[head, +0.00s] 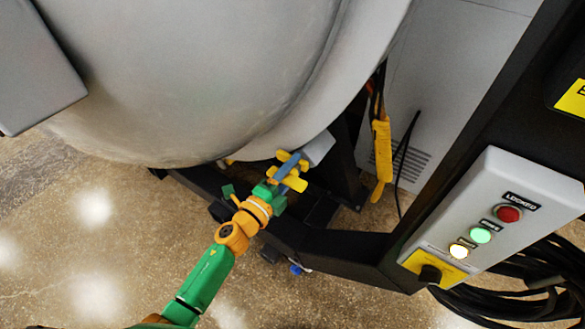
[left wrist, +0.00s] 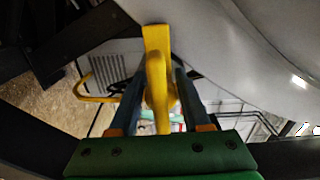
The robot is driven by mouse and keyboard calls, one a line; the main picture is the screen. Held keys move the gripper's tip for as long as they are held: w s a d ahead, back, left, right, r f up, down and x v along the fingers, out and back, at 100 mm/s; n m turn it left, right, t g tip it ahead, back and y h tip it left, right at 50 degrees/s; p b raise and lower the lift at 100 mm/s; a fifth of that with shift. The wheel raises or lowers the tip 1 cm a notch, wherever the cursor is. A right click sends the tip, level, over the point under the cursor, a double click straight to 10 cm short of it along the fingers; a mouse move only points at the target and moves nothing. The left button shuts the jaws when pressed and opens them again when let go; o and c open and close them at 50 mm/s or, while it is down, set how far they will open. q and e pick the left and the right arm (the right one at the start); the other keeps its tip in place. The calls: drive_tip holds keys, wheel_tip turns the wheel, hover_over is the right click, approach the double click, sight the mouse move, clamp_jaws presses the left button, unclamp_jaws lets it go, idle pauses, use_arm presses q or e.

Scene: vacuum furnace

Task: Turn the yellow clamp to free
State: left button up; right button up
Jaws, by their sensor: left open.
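The yellow clamp (head: 294,183) sits low at the rim of the large grey furnace vessel (head: 200,70), partly covered by my left gripper (head: 290,166). In the left wrist view the yellow clamp (left wrist: 156,50) runs down the middle, with a rounded grip part pointing at the camera. My left gripper (left wrist: 157,100) is open, with one dark finger on each side of the clamp. A narrow gap seems to show beside the fingers; I cannot tell whether either touches. My right gripper is in neither view.
A control box (head: 495,210) with red, green and yellow-white lamps and a black knob (head: 430,274) is at the right. A yellow pendant (head: 382,155) hangs behind the clamp. A dark frame beam (head: 345,255) runs below. Black cables (head: 520,290) lie coiled at lower right.

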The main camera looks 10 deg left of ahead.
use_arm(q)
clamp_jaws()
drive_tip(key=shift+n, duration=0.3)
drive_tip(key=n+p, duration=0.1)
drive_tip(key=n, duration=0.3)
drive_tip(key=shift+s+p, duration=0.1)
drive_tip(key=shift+p, duration=0.25)
drive_tip(key=shift+f+n+p, duration=0.15)
drive_tip(key=shift+n+p, duration=0.35)
drive_tip(key=shift+n, duration=2)
unclamp_jaws()
